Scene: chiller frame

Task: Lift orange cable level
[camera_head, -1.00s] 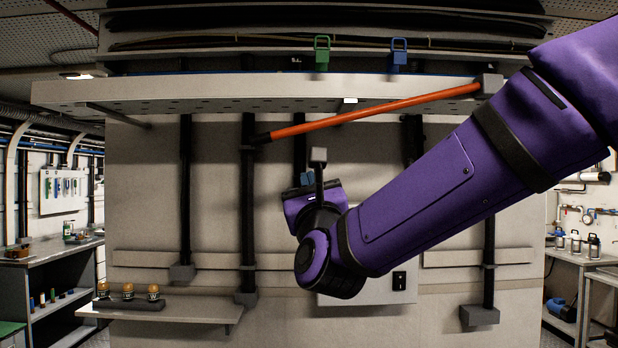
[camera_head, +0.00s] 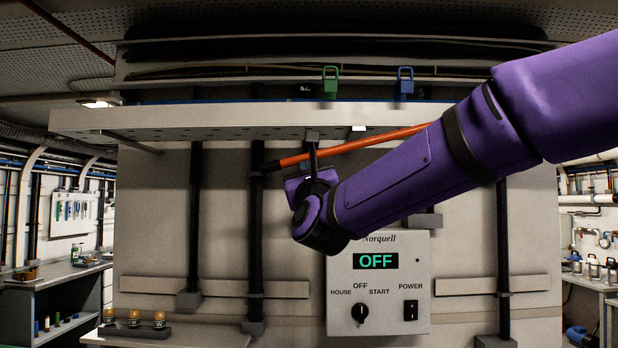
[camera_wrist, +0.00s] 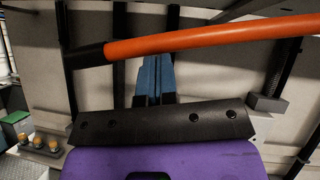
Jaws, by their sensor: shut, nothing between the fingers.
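The orange cable (camera_head: 345,147) hangs on a slant under the shelf, its left end low in a black sleeve (camera_head: 268,166) and rising to the right. My arm hides its right end. In the wrist view the orange cable (camera_wrist: 210,38) crosses the top, rising gently to the right from the sleeve (camera_wrist: 88,56). My gripper's blue fingers (camera_wrist: 155,62) are shut and empty, with their tips at the cable's lower edge. I cannot tell whether they touch it. In the head view the fingers are mostly hidden by my wrist.
The perforated shelf (camera_head: 230,120) lies above the cable. A green clip (camera_head: 330,84) and a blue clip (camera_head: 404,84) stand above the shelf. A control panel (camera_head: 385,285) reading OFF is below my wrist. Dark vertical posts (camera_head: 194,220) line the wall. Several amber-topped jars (camera_head: 134,317) sit at lower left.

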